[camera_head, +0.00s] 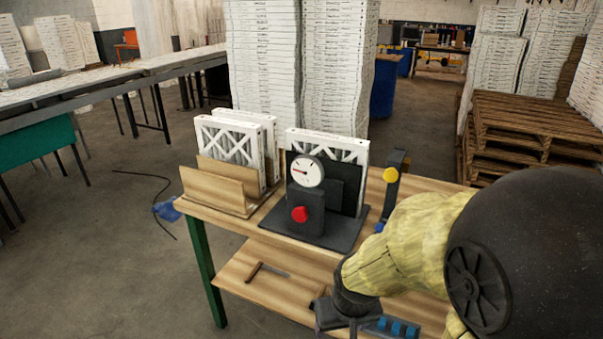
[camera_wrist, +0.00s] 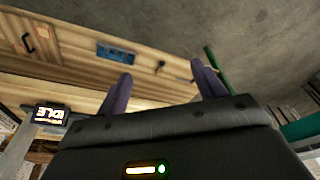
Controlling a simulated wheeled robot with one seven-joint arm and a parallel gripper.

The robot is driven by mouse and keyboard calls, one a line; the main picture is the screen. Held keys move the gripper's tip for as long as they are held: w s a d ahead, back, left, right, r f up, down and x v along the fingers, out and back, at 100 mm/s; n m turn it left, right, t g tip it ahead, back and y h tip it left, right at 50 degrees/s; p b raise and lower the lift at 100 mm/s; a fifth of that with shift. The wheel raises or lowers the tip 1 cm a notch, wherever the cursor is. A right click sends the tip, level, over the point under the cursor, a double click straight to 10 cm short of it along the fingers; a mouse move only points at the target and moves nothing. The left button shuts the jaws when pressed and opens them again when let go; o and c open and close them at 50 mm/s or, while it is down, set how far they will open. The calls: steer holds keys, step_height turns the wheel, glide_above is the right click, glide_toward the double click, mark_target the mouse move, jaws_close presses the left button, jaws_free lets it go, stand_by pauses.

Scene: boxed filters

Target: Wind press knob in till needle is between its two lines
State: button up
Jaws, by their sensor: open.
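The dark press (camera_head: 307,212) stands on the wooden table, with a red knob (camera_head: 299,214) on its front. A round white gauge (camera_head: 307,171) sits above the knob. Its needle appears to point left, but its two lines are too small to make out. A white-framed filter (camera_head: 330,146) stands upright behind the gauge. My gripper (camera_head: 343,317) is low at the table's front right, well apart from the knob. In the wrist view my gripper (camera_wrist: 161,80) is open, with two dark fingers spread and nothing between them. The press and knob are not visible there.
A wooden holder (camera_head: 220,184) with upright filters stands left of the press. A dark post with a yellow knob (camera_head: 390,175) stands right. The lower shelf (camera_head: 250,291) holds a hammer-like tool and a blue item (camera_wrist: 117,53). Pallets (camera_head: 520,130) stand behind right.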

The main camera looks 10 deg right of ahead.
mark_target(299, 217)
steer(key=w+a+f+m+t+h+p, duration=0.1)
steer(key=w+a+m+t+h+p, duration=0.1)
steer(key=w, duration=0.6)
steer(key=w+a+f+m+t+h+p, duration=0.1)
steer(key=w+a+f+m+t+h, duration=0.1)
steer(key=w+a+t+h, duration=0.3)
steer(key=w+a+f+m+t+h+p, duration=0.1)
steer(key=w+a+t, duration=0.4)
steer(key=w, duration=0.6)
steer(key=shift+w+a+f+m+h+p, duration=0.1)
steer(key=shift+w+a+m+h+p, duration=0.05)
steer(key=shift+m+h+p, duration=0.4)
steer(key=shift+w+a+f+m+h+p, duration=0.15)
steer(key=shift+m+h+p, duration=0.15)
steer(key=shift+m+h, duration=0.25)
steer(key=shift+w+d+r, duration=0.1)
steer(key=p+x, duration=0.5)
steer(key=x, duration=1.2)
steer(key=shift+w+r, duration=0.15)
